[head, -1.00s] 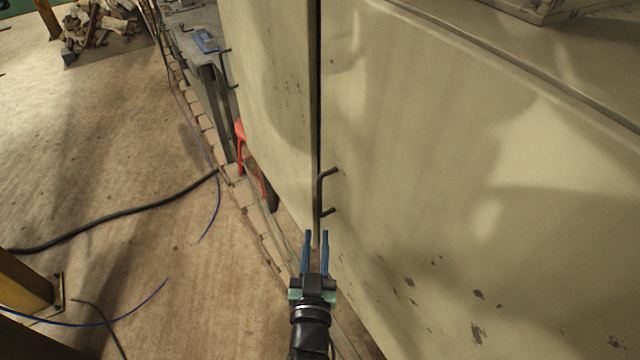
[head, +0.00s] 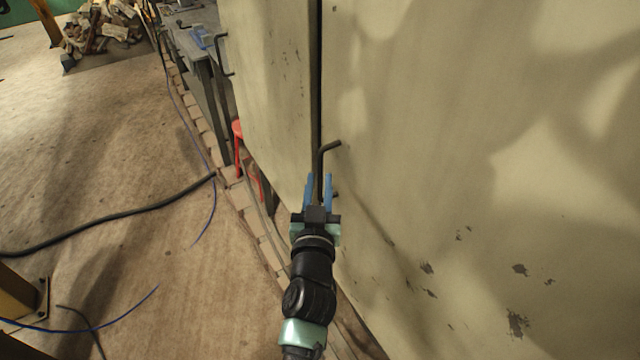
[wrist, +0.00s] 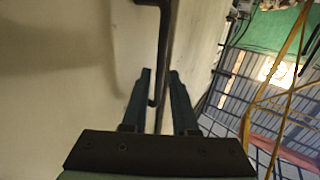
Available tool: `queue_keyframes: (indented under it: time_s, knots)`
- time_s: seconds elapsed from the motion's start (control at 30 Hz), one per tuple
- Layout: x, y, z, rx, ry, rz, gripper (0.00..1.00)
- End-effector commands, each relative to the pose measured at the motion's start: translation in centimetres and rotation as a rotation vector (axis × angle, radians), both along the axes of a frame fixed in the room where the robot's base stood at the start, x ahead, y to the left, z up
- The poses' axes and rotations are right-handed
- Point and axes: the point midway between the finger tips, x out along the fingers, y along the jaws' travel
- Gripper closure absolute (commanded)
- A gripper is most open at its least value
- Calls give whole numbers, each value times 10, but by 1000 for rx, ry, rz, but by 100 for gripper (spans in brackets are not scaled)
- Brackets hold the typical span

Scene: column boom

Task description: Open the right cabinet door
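The right cabinet door (head: 440,170) is a worn beige panel right of a dark vertical gap. Its dark bar handle (head: 321,160) stands close to that gap. The handle also shows in the wrist view (wrist: 163,50). My gripper (head: 317,180) is at the lower part of the handle, with its blue fingers apart. In the wrist view, my gripper (wrist: 160,72) has one finger on each side of the handle bar, with visible space between them. I cannot tell whether either finger touches it. The handle's lower mount is partly hidden by my gripper in the head view.
A second beige panel (head: 275,90) lies left of the gap, with another dark handle (head: 222,55) farther left. A red stool (head: 239,145) stands beyond it. Cables (head: 120,218) lie on the open floor at left. A yellow post base (head: 22,292) stands at lower left.

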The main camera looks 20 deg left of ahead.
Motion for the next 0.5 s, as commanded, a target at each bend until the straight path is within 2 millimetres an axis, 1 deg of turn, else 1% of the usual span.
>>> queue_keyframes:
  time_s: [0.03, 0.2, 0.33, 0.5]
  knots:
    - [7, 1, -3, 5, -3, -2, 73]
    - [22, 7, -1, 2, 0, 0, 73]
    - [28, 9, 0, 0, -1, 1, 73]
    - [31, 10, 1, -2, -2, 2, 73]
